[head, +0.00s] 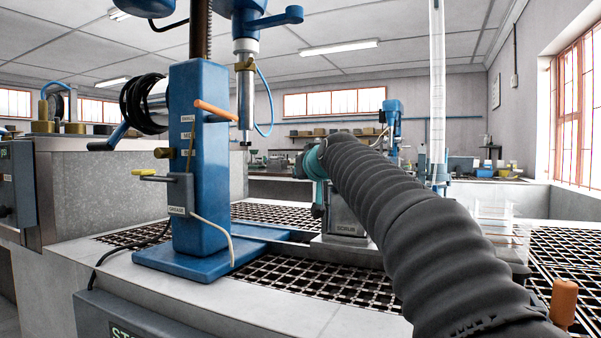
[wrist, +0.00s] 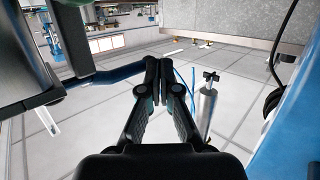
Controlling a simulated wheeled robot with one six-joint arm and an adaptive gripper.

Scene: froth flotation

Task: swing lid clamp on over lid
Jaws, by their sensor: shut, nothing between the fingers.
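My gripper (wrist: 160,76) is shut, its two black fingertips together, with nothing visible between them. A blue bar (wrist: 105,76) comes in from the left and passes close to the fingertips; I cannot tell whether they touch. A dark block (wrist: 42,97) sits at its left end, beside a dark box-like body (wrist: 18,55). I cannot tell whether the bar is the lid clamp, and no lid is clearly visible.
A blue column machine (head: 199,155) with an orange-tipped lever (head: 215,110) stands left of my arm. Dark grating (head: 310,280) covers the bench. A silver cylinder with a black knob (wrist: 208,103) stands right of my fingers.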

